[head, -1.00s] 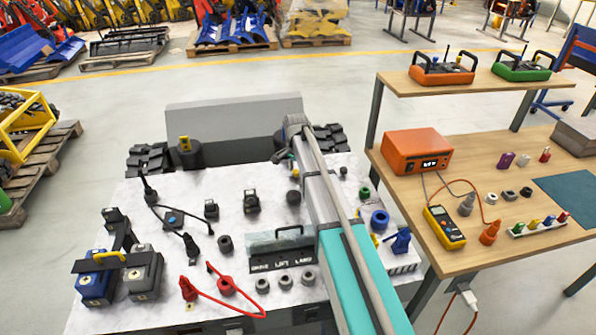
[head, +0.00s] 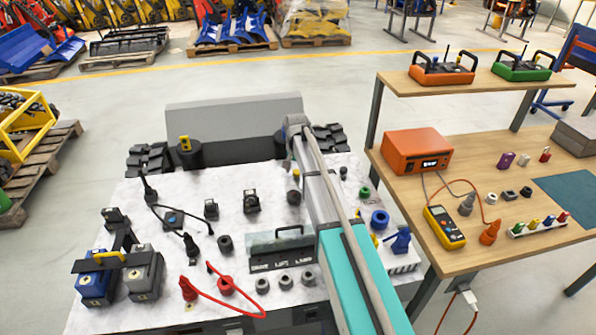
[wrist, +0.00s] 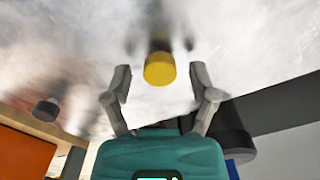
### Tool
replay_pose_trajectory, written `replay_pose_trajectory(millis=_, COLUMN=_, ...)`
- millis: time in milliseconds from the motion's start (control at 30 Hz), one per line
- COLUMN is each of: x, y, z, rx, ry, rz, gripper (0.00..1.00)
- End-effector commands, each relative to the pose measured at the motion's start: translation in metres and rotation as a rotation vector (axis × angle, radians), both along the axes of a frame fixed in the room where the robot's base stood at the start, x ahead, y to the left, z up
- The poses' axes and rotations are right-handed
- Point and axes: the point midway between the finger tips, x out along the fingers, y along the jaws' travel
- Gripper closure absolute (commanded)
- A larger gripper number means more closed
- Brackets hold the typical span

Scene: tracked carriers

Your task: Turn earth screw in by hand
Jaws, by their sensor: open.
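A round yellow knob, which looks like the earth screw's head (wrist: 160,68), stands out from the whitish panel in the wrist view. A small yellow spot, perhaps the same knob, shows beside my arm in the head view (head: 296,173). My gripper (wrist: 161,84) is open and empty. Its two grey fingers lie left and right of the knob, with a gap on each side. I cannot tell how far the fingertips are from the panel. The knob's shaft and seat are blurred. In the head view my arm hides the fingers.
The white machine top (head: 150,205) carries several plugs, caps and a red cable (head: 240,305). A black cylinder (wrist: 230,130) is close right of my gripper in the wrist view. A wooden bench (head: 480,240) with an orange box (head: 418,150) and yellow multimeter (head: 444,226) stands right.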

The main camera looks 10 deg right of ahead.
Motion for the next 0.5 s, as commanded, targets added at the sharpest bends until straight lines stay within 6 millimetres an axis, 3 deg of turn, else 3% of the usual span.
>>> replay_pose_trajectory(millis=300, x=0.0000, y=0.0001, z=0.0000, rx=0.000, ry=0.000, rz=0.305, gripper=0.26)
replay_pose_trajectory(millis=500, x=0.0000, y=0.0001, z=0.0000, rx=0.000, ry=0.000, rz=0.367, gripper=0.26)
